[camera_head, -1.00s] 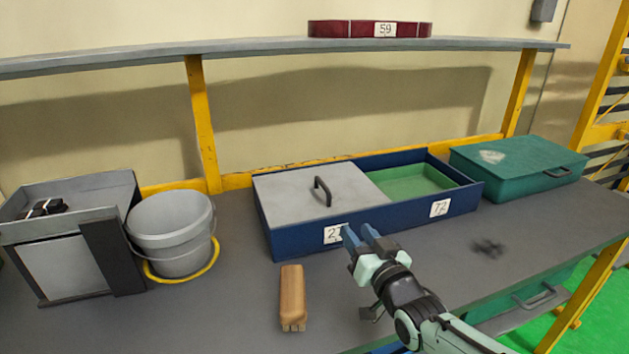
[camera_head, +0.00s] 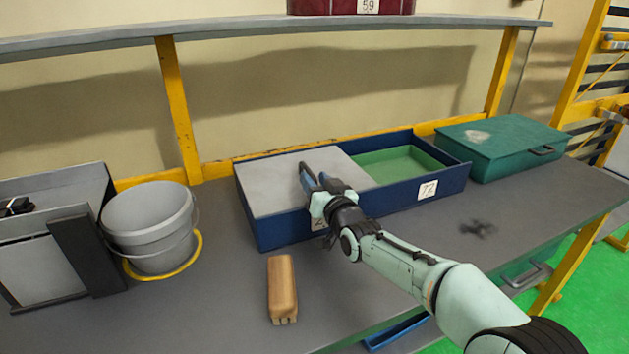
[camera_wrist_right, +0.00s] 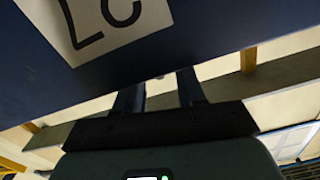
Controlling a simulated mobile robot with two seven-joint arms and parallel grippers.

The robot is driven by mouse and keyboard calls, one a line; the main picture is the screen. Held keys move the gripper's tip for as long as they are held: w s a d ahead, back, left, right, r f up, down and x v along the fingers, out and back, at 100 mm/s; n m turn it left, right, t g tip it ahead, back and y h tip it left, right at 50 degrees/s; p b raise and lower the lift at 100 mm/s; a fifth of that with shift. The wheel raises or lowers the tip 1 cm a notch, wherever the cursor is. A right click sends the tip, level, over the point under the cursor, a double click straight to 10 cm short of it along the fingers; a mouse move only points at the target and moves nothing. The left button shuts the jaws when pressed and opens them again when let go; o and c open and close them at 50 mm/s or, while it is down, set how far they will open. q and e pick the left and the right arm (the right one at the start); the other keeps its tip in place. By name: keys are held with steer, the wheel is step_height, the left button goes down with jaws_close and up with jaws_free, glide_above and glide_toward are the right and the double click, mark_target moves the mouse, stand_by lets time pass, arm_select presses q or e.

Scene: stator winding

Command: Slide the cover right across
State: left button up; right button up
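The grey cover (camera_head: 275,185) lies over the left part of a long blue box (camera_head: 395,203). The right part is uncovered and shows a green floor (camera_head: 400,165). My right gripper (camera_head: 312,176) is over the cover's front right area, at its dark handle, which is mostly hidden behind the fingers. The right wrist view shows the two fingers (camera_wrist_right: 160,92) apart, with the blue box wall (camera_wrist_right: 150,50) and its white number label (camera_wrist_right: 110,25) close by. I cannot tell whether the fingers touch the handle. My left gripper is not in view.
A wooden brush (camera_head: 282,288) lies in front of the box. A grey bucket (camera_head: 150,230) and a grey bin (camera_head: 50,260) stand at left. A closed green case (camera_head: 500,148) is at right. A shelf (camera_head: 250,33) runs above the table.

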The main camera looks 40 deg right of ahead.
steer(key=shift+w+d, duration=0.15)
steer(key=shift+w, duration=0.35)
jaws_close()
steer(key=shift+d, duration=0.1)
